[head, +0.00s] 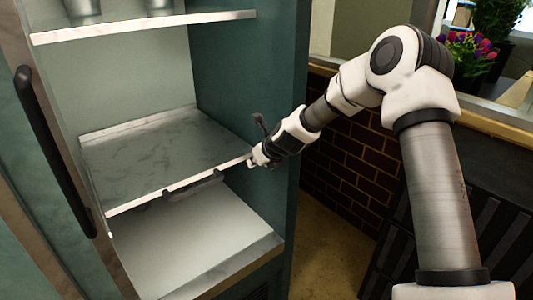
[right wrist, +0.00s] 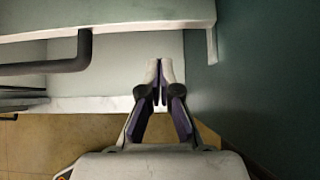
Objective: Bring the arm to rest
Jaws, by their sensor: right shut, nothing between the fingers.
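My right arm comes in from the right in the head view. Its gripper (head: 254,161) is at the front edge of the middle shelf, near the right inner wall of the cabinet. In the right wrist view the gripper (right wrist: 159,66) shows with its two fingers together and nothing between them. I cannot tell whether the fingertips touch the shelf edge. My left gripper is not in view.
The teal cabinet (head: 250,60) stands open, with a bare middle shelf (head: 160,150) and a top shelf (head: 140,28) holding metal containers (head: 83,8). A dark handle (head: 52,150) is at left. A brick wall (head: 350,160) and flowers (head: 470,55) are at right.

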